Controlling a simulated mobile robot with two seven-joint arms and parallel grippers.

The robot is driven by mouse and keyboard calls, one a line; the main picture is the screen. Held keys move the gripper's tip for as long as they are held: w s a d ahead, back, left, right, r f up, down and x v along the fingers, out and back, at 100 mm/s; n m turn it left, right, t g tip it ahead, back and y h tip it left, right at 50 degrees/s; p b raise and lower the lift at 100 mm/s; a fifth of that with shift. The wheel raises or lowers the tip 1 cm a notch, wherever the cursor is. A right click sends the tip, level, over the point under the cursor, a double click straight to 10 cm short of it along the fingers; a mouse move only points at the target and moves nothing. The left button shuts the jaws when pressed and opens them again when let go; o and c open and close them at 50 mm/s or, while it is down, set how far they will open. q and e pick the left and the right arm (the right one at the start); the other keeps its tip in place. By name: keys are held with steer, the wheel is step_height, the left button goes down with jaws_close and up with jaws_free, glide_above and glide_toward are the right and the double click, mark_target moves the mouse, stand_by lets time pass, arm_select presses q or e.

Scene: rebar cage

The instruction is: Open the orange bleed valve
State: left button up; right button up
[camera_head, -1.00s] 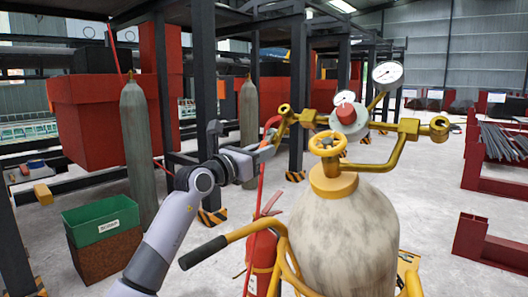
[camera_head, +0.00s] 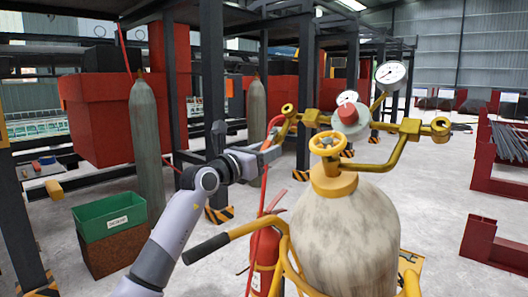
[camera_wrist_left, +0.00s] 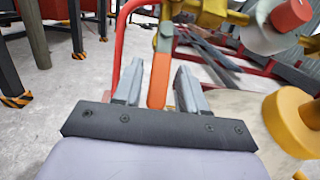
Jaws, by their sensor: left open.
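The orange bleed valve (camera_wrist_left: 160,80) shows in the left wrist view as an orange lever hanging below a grey and brass fitting. It lies between the fingers of my left gripper (camera_wrist_left: 158,67), which is open, with gaps on both sides. In the head view my left gripper (camera_head: 268,155) is at the left end of the brass manifold (camera_head: 308,118), just below its fitting. The lever is hard to tell apart from the red hose there. The manifold with its gauges sits above the large grey cylinder (camera_head: 345,235). My right gripper is not in view.
A yellow handwheel (camera_head: 328,143) tops the cylinder, which stands in a yellow-framed cart. A red hose (camera_wrist_left: 117,50) runs close by the left finger. A red extinguisher (camera_head: 264,250) stands below the gripper. A green bin (camera_head: 108,218) is at the left.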

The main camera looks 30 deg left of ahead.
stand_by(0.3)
arm_select(q)
steer(key=b+v, duration=0.1)
steer(key=v, duration=0.6)
stand_by(0.3)
steer(key=shift+s, duration=0.15)
stand_by(0.3)
